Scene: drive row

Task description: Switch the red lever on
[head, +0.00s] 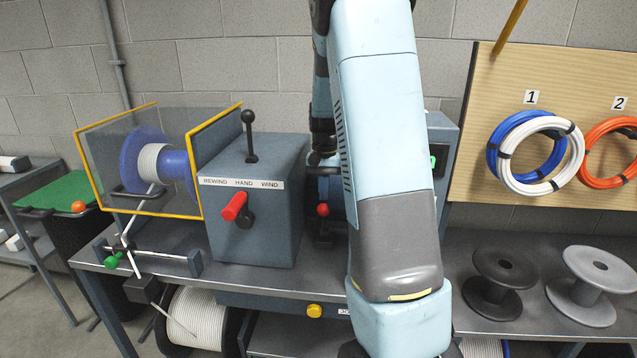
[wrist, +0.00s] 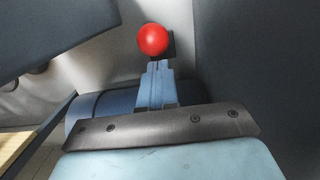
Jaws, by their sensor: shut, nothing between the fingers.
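A lever with a red ball knob (head: 323,210) shows in the head view, low between the grey-blue winder box and my arm. In the wrist view the red ball (wrist: 153,40) is just beyond the fingertips of my gripper (wrist: 157,64). The fingers are together and empty. The ball's edge lies close to the tips; I cannot tell whether they touch. The lever's shaft is mostly hidden, and its on or off position cannot be read. In the head view my arm covers much of the area around the lever.
The winder box (head: 262,215) carries a red handle (head: 234,206) and a black-knobbed lever (head: 249,130). A guarded blue reel (head: 145,160) stands left. Two empty spools (head: 503,268) (head: 597,270) sit right on the bench. Dark panels flank the ball in the wrist view.

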